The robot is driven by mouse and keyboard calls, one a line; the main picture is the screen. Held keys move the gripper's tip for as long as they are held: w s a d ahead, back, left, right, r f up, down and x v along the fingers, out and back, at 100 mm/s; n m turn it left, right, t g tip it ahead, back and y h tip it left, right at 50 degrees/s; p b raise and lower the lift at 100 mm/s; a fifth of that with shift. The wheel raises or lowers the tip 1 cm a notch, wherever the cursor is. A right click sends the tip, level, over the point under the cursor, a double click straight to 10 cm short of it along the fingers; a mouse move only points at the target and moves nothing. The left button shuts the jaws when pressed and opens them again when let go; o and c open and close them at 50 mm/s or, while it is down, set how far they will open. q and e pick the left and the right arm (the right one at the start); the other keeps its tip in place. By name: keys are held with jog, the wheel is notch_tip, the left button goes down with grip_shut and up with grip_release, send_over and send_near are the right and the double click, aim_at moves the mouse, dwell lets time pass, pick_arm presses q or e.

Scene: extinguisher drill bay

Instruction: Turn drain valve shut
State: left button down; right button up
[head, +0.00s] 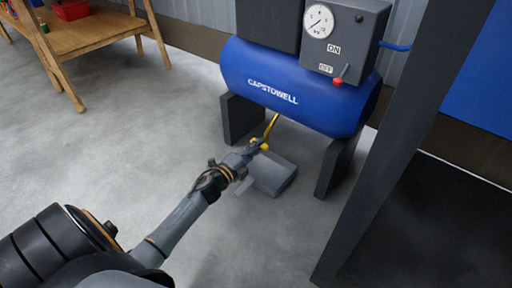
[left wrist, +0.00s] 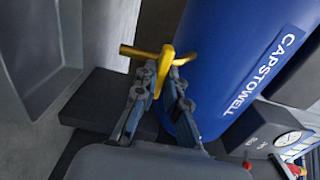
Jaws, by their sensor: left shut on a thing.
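The yellow drain valve (head: 262,144) sits under the blue tank lettered CAPSTOWELL (head: 290,85). My left gripper (head: 256,146) reaches in from the left, low beneath the tank. In the left wrist view the yellow valve (left wrist: 163,62) has a crossbar handle, and the fingers of my left gripper (left wrist: 160,90) are closed around its middle. In the head view a yellow stem rises from the handle toward the tank's underside. Whether the valve is open or shut cannot be told. My right gripper is not in view.
A grey tray (head: 275,175) lies on the floor beneath the valve. Dark tank legs (head: 335,165) stand on both sides. A control box (head: 347,40) with gauge and red-tipped lever is above. A dark post (head: 385,150) rises at right; a wooden bench (head: 95,35) stands back left.

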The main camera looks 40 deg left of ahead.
pick_arm(q)
jog(key=shift+d, duration=0.1)
jog(key=c, duration=1.4)
grip_release()
jog(key=shift+s, duration=0.1)
jog(key=s+a, duration=0.1)
jog(key=s, duration=1.1)
